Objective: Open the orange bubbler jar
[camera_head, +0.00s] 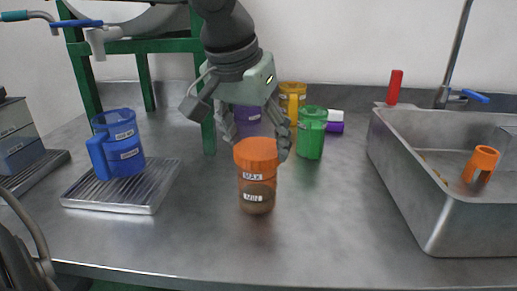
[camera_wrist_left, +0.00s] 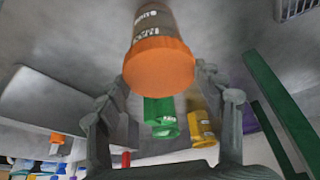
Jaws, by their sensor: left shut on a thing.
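The orange bubbler jar (camera_head: 257,192) stands upright on the steel counter. It has a translucent body with MAX and MIN labels, brown contents low inside, and an orange lid (camera_head: 256,152) in place on top. My left gripper (camera_head: 258,146) comes down from above with its fingers on either side of the lid, shut on it. In the left wrist view, the lid (camera_wrist_left: 158,66) fills the space between the fingertips, with the labelled body (camera_wrist_left: 155,20) beyond it.
A green cup (camera_head: 312,135), a yellow cup (camera_head: 292,98) and a purple one stand behind the jar. A blue jug (camera_head: 120,145) sits on a drip tray (camera_head: 112,203) at left. A steel sink (camera_head: 440,190) is at right. The front counter is clear.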

